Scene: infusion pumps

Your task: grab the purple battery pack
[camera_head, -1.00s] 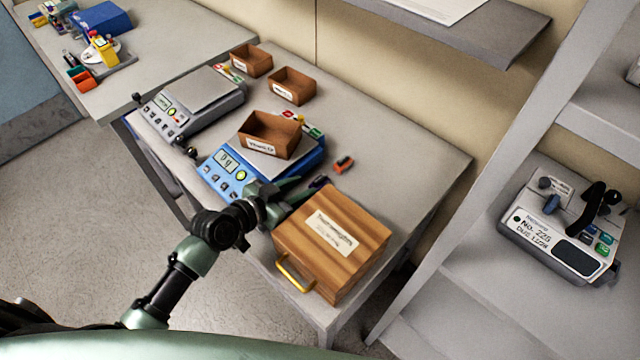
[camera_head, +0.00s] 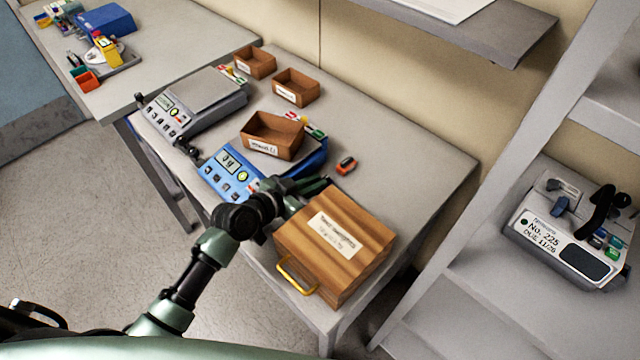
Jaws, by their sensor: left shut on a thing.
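My left gripper (camera_head: 312,186) is low over the table, between the blue scale (camera_head: 228,172) and the wooden box (camera_head: 335,240). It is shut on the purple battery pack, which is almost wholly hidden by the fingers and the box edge. My right gripper is not in view.
A small orange pack (camera_head: 346,165) lies on the table just beyond the gripper. A brown tray (camera_head: 272,135) sits on the blue scale. A grey scale (camera_head: 197,98) and two more brown trays stand farther back. The table right of the orange pack is clear.

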